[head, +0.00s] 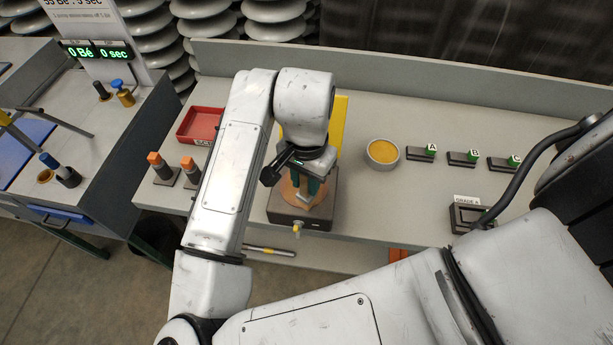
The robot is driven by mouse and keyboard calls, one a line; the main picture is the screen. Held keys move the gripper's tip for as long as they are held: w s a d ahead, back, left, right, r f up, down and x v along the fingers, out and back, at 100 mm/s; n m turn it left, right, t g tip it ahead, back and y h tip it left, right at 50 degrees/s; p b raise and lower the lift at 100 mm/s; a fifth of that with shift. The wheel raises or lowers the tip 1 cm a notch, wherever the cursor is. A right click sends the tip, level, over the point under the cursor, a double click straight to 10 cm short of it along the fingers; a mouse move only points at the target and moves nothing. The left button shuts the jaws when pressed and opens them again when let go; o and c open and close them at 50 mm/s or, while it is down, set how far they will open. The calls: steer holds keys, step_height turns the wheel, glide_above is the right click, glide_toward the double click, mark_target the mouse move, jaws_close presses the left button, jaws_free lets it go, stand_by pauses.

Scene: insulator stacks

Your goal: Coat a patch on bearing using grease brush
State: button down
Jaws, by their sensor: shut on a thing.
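My gripper (311,190) is over a dark box-shaped stand (288,212) at the front of the bench, with its teal fingers pointing down. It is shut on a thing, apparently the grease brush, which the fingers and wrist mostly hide. A copper-coloured round surface (288,193), which looks like the bearing, sits on top of the stand, right below the fingers. I cannot tell whether the held thing touches it. A round grey bowl (383,164) of yellow-orange grease stands to the right of my gripper.
A yellow upright plate (339,122) stands behind my gripper. A red tray (202,124) and two orange-topped pieces (190,170) are to the left. Small dark blocks marked A (420,154), B and C stand right of the bowl. A Grade A holder (464,215) is nearer.

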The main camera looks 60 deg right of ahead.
steer(key=shift+r+p, duration=2.2)
steer(key=shift+r, duration=0.7)
steer(key=shift+r, duration=0.1)
step_height(320, 180, up, 3)
steer(key=p, duration=0.2)
steer(key=shift+p, duration=0.3)
